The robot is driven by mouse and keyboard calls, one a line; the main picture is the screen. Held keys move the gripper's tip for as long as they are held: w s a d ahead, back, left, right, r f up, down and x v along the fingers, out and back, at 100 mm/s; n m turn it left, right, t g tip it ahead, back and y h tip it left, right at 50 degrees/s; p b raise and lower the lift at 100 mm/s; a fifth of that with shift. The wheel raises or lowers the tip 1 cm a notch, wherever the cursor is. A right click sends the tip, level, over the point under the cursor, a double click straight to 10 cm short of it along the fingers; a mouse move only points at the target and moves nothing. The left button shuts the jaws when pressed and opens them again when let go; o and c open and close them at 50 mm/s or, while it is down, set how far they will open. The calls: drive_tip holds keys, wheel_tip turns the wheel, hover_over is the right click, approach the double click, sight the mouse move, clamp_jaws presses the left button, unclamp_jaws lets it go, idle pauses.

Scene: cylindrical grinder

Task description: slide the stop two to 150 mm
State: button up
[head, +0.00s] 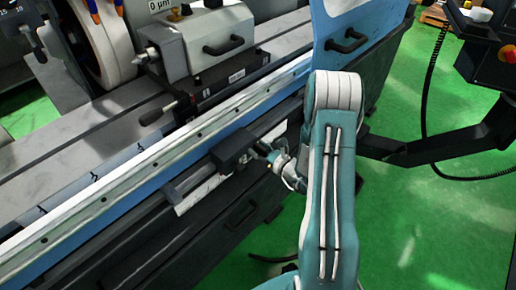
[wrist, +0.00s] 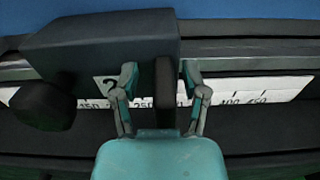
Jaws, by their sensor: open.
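Stop two is a dark block (wrist: 100,45) on the rail, with a white "2" label on its lower front and a dark round knob (wrist: 40,105) at its lower left. In the head view the stop (head: 234,149) sits on the front rail. My gripper (wrist: 162,80) is open, its fingers on either side of a dark upright tab (wrist: 165,95) at the stop's right end. I cannot tell whether they touch it. My gripper (head: 278,160) is partly hidden in the head view.
The grinder's long bed (head: 120,185) runs diagonally behind the stop. A tailstock block (head: 205,45) and grinding wheel (head: 105,40) stand above it. A blue-white guard (head: 350,30) and a black support arm (head: 440,148) are at the right. Green floor (head: 400,215) is clear at the lower right.

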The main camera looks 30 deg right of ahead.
drive_tip(key=v, duration=1.2)
drive_tip(key=s+a+r+n+g+y, duration=0.3)
drive_tip(key=a+r+n+g, duration=0.4)
drive_tip(key=a+n, duration=0.25)
drive_tip(key=s+a+r+n+g+y, duration=0.2)
drive_tip(key=s+a+r+n+g, duration=0.1)
drive_tip(key=a+r+n+g, duration=0.55)
drive_tip(key=s+r+n+t+h, duration=0.4)
drive_tip(key=s+r+n+h, duration=0.5)
drive_tip(key=n, duration=0.5)
drive_tip(key=shift+s+r+h, duration=0.15)
drive_tip(key=shift+r+h, duration=0.1)
drive_tip(key=shift+h, duration=0.85)
drive_tip(key=shift+a, duration=0.1)
